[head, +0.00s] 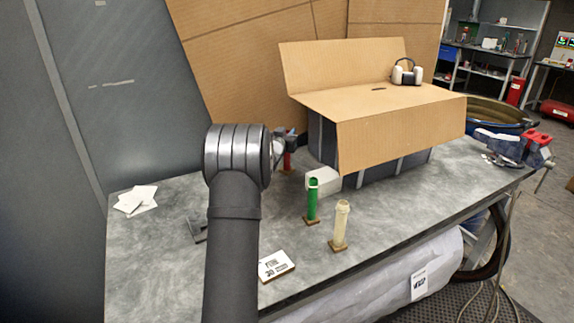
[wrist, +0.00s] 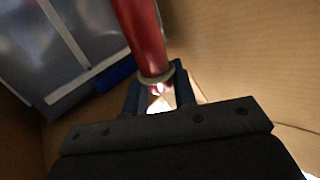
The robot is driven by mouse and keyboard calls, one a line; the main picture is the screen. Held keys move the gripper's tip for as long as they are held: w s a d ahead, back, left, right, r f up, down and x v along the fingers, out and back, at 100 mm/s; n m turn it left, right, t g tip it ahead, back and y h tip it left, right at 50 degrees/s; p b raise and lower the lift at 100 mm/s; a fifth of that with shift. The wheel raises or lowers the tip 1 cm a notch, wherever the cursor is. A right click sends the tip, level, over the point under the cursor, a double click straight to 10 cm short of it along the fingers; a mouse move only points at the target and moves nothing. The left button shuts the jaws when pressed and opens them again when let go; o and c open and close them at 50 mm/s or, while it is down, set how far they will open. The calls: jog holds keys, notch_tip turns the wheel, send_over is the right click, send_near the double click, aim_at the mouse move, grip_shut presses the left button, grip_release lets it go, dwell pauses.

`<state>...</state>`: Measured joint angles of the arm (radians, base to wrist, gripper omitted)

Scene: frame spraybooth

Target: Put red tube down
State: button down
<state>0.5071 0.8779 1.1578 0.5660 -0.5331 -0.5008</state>
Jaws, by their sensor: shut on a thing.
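My gripper (head: 287,141) is shut on the red tube (head: 287,160), which hangs down below the jaws near the cardboard box's left side. The arm hides part of the gripper in the head view. In the wrist view, the red tube (wrist: 143,35) runs up from between the fingers (wrist: 160,92), with a pale ring near the jaws. Whether its lower end touches the table cannot be told. A green tube (head: 313,203) and a cream tube (head: 341,225) stand upright on small brown bases to the right of my arm.
A large cardboard-covered box (head: 400,125) stands on the grey table (head: 170,255), with headphones (head: 407,72) on top. A white object (head: 323,181) lies behind the green tube. White sheets (head: 137,199) lie at left, a white card (head: 276,265) at the front. A vise (head: 515,147) is at right.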

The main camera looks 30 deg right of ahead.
send_over(287, 169)
jog(key=w, duration=0.1)
jog(key=shift+w+d+f, duration=0.1)
jog(key=shift+d+f, duration=0.05)
jog(key=shift+f, duration=1.5)
jog(key=shift+d+f, duration=0.15)
jog(key=shift+f, duration=1.6)
jog(key=c, duration=1.2)
grip_release()
jog(key=shift+f, duration=0.1)
jog(key=shift+o, duration=0.2)
jog(key=shift+a+r, duration=0.1)
jog(key=shift+r, duration=0.1)
jog(key=v, duration=1.2)
jog(key=shift+w, duration=0.1)
